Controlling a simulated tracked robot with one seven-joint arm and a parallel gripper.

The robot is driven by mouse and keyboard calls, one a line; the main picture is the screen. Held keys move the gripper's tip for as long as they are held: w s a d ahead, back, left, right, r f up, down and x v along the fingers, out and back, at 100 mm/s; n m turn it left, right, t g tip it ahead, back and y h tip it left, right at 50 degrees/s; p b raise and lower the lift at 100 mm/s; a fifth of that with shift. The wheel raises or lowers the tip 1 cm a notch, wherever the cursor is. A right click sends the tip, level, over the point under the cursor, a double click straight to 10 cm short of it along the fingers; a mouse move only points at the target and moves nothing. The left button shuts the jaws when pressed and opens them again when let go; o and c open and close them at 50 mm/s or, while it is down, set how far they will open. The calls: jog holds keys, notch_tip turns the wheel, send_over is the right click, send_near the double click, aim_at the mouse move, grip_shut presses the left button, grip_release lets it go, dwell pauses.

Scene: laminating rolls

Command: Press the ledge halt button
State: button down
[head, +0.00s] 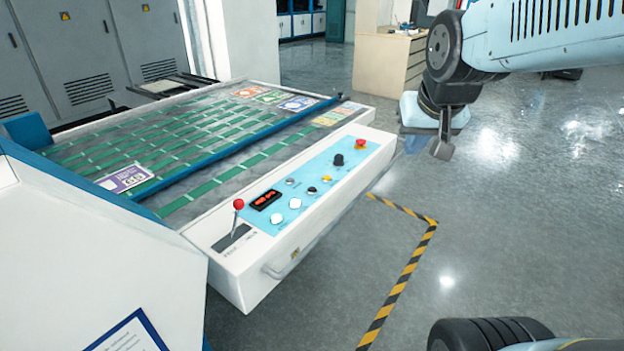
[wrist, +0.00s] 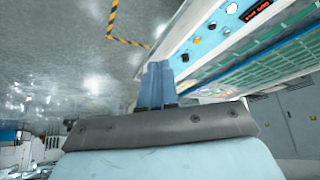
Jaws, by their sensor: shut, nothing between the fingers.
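A red-topped button (head: 360,143), which looks like the halt button, sits at the far right end of the blue control panel (head: 330,172) on the machine's white front ledge. My gripper (head: 440,150) is shut and empty, pointing down, to the right of the button and apart from it in the head view. In the wrist view my shut fingers (wrist: 157,68) show beside the end of the panel (wrist: 218,22). I cannot make out the red button there; the fingers may hide it.
The panel also carries a black knob (head: 338,159), white buttons, a small yellow button (head: 326,178) and a red display (head: 266,199). A red-knobbed lever (head: 238,205) stands at the near end. Yellow-black floor tape (head: 404,270) runs beside the ledge; the floor to the right is clear.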

jog(key=w+a+f+y, duration=0.1)
jog(key=w+a+f, duration=0.3)
jog(key=w, duration=0.3)
jog(key=w+a+f, duration=0.3)
jog(key=w+a, duration=0.1)
jog(key=w, duration=0.4)
jog(key=m+t+y, duration=0.2)
jog(key=m+y, duration=0.1)
send_over(314, 190)
notch_tip(314, 190, down, 9)
jog(key=shift+r, duration=0.2)
jog(key=shift+s, duration=0.1)
jog(key=shift+f, duration=5.15)
jog(key=shift+r, duration=0.85)
